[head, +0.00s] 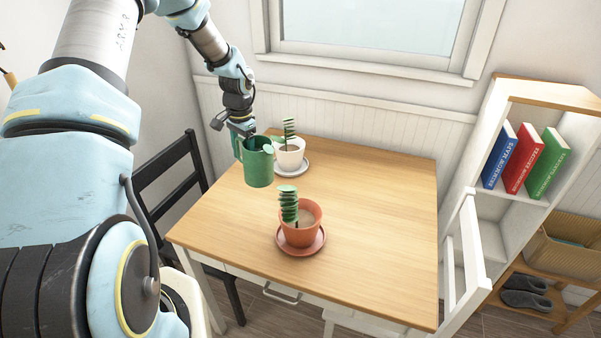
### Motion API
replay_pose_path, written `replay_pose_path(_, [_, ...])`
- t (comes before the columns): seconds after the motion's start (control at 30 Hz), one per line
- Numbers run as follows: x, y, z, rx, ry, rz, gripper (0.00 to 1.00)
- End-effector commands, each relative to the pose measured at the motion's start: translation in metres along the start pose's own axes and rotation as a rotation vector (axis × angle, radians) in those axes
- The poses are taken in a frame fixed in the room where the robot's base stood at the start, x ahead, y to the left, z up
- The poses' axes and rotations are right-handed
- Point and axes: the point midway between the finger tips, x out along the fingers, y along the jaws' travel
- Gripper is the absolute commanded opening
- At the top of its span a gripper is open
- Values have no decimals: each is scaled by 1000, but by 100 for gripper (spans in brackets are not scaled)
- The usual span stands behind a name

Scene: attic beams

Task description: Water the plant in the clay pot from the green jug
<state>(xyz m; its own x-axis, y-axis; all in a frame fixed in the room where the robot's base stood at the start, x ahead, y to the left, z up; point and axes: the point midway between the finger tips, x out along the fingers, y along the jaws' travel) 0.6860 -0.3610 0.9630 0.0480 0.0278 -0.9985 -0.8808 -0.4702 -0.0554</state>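The green jug (258,166) is upright at the left part of the wooden table, seemingly held above it. My gripper (240,134) is at the jug's handle side and seems closed on the handle; the fingers are small and partly hidden. The clay pot (300,228) stands on a reddish saucer (301,246) near the table's middle front, to the right of and nearer than the jug. A green plant (288,205) rises from its left side, with brown soil showing. A white pot (290,158) with a similar plant (289,130) stands behind the jug on a pale saucer (292,168).
The right half of the wooden table (385,210) is clear. A black chair (170,175) stands at the left and a white chair (465,260) at the right. A white shelf with books (522,158) stands at the far right.

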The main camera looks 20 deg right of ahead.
Motion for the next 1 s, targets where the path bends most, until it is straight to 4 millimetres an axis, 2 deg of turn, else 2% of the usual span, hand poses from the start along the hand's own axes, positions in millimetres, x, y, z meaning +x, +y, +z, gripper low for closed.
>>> replay_pose_path(0.53, [-42, 17, -2, 8, -7, -303, 0])
replay_pose_path(0.77, [-51, 28, -2, 4, -9, -449, 0])
replay_pose_path(1.0, [-73, 38, -2, 3, -17, -555, 0])
